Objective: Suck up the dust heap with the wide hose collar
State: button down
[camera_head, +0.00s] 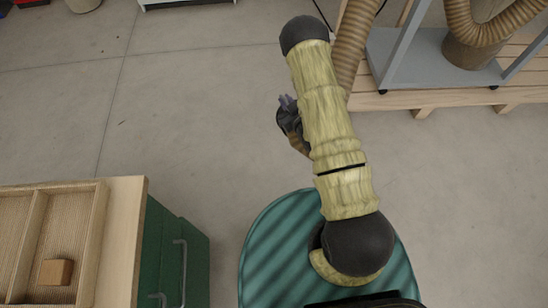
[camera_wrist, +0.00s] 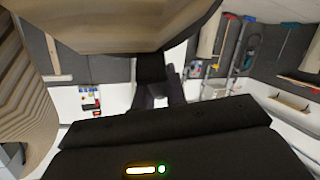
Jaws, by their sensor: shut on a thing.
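My gripper (camera_head: 287,103) shows beside my arm in the head view, partly hidden by it, above the bare floor. In the wrist view my gripper (camera_wrist: 160,88) is shut, with its dark fingers against a big smooth tan piece (camera_wrist: 110,22), which looks like the wide hose collar. A ribbed tan hose (camera_wrist: 22,95) fills the left edge there. In the head view a ribbed hose (camera_head: 350,45) runs down behind my arm, which hides its lower end and the collar. I see no dust heap in either view.
A grey metal frame (camera_head: 400,78) with a second hose (camera_head: 490,22) stands on a wooden pallet (camera_head: 440,97) at upper right. A green cabinet (camera_head: 170,250) and a wooden tray (camera_head: 120,215) holding a small brown block (camera_head: 56,272) are at lower left. The floor (camera_head: 190,110) between is clear.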

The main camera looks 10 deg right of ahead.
jog(key=a+f+n+g+y+b, duration=0.1)
jog(key=a+f+y+b, duration=0.1)
jog(key=f+b, duration=1.3)
jog(key=a+f+n+g+y+b, duration=0.1)
jog(key=f+y+b, duration=0.3)
jog(key=f+b, duration=1.1)
notch_tip(320, 180, down, 4)
jog(key=shift+a+g+y, duration=0.3)
jog(key=shift+a+g, duration=0.3)
jog(key=shift+g, duration=0.2)
jog(key=w+a+f+b, duration=0.5)
jog(key=f+b, duration=0.4)
jog(key=shift+w+a, duration=0.25)
jog(key=shift+w, duration=0.05)
